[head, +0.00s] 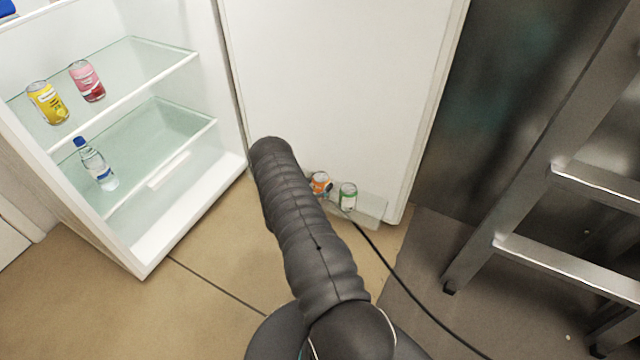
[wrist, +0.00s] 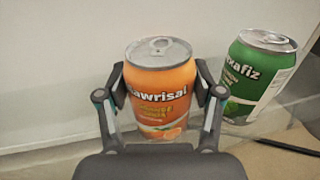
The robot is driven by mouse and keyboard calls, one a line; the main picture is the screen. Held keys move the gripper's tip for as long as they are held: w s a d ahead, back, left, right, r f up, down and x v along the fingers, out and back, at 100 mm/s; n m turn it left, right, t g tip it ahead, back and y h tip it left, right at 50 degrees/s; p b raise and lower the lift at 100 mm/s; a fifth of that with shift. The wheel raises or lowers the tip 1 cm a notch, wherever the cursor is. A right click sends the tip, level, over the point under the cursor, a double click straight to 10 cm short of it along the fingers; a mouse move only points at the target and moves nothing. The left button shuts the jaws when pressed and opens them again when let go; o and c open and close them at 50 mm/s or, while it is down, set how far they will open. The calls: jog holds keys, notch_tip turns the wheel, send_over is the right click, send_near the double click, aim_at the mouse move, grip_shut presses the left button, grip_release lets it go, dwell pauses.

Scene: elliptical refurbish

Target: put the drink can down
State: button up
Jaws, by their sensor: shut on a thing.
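An orange drink can (wrist: 160,92) stands upright between the two fingers of my gripper (wrist: 162,100) in the wrist view. The fingers are shut on its sides. In the head view the orange can (head: 320,183) shows beside my dark arm, low in front of the white fridge door, and my arm hides part of it and the gripper. A green can (wrist: 258,75) stands just right of it, apart from the gripper; it also shows in the head view (head: 348,196). Whether the orange can touches the clear shelf (head: 372,210) at the door's foot cannot be told.
The open fridge at left holds a yellow can (head: 47,102) and a pink can (head: 87,81) on its upper glass shelf, and a water bottle (head: 95,164) below. A metal ladder (head: 540,150) stands at right. A black cable (head: 400,270) crosses the floor.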

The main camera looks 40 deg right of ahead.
jog(key=shift+f+b, duration=0.25)
jog(key=shift+b, duration=0.15)
